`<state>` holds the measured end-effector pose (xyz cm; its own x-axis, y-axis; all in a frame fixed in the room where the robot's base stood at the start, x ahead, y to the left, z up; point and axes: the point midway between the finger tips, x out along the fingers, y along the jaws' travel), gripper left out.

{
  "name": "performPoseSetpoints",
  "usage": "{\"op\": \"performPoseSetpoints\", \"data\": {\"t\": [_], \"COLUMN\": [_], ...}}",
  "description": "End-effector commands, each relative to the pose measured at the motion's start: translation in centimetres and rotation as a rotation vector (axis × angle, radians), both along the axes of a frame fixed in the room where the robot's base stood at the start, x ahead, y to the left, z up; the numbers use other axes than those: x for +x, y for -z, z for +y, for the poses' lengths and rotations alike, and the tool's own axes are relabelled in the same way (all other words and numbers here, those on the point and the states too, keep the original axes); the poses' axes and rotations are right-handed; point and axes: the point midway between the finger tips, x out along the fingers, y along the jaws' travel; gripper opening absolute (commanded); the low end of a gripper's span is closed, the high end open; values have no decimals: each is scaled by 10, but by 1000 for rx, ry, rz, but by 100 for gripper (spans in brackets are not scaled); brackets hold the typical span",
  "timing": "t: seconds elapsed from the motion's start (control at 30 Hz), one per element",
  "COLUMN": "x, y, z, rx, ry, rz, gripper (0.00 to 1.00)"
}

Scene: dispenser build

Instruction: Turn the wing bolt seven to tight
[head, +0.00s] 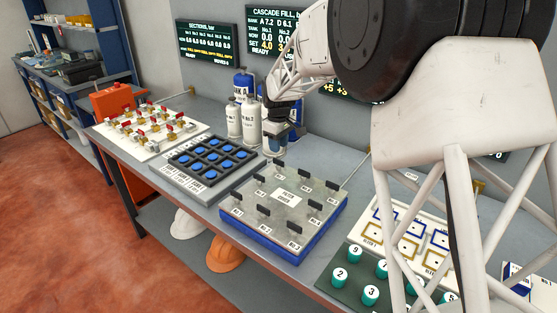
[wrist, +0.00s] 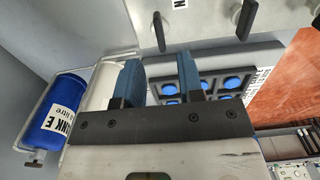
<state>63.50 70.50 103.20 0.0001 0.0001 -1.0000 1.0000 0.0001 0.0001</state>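The wing bolts are black upright wings on a grey cover plate (head: 262,224) with a blue base, in the middle of the bench. The front labels read No.1, No.2 and No.3; I cannot make out which bolt is seven. My gripper (head: 284,143) hangs above the back-left edge of the plate, close to a back wing bolt (head: 279,163). In the wrist view my gripper (wrist: 160,65) is open, with a clear gap between its two blue fingers. A black wing bolt (wrist: 159,32) stands ahead of that gap, apart from the fingers. Another wing bolt (wrist: 245,20) is to its right.
A dark tray with blue discs (head: 182,168) lies left of the plate, and a white valve board (head: 120,143) farther left. Numbered green knobs (head: 340,275) are at the front right. Thin rods stick up behind the plate.

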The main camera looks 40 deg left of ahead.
Motion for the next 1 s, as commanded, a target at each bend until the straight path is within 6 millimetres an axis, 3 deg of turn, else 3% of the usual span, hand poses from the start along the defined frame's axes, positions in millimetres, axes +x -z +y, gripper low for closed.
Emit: {"op": "performPoseSetpoints", "data": {"t": [0.5, 0.97, 1.0], "x": [0, 0, 0], "y": [57, 65, 65], "z": [0, 0, 0], "rx": [-1, 0, 0], "ry": [0, 0, 0], "rz": [0, 0, 0], "gripper": [35, 35, 29]}}
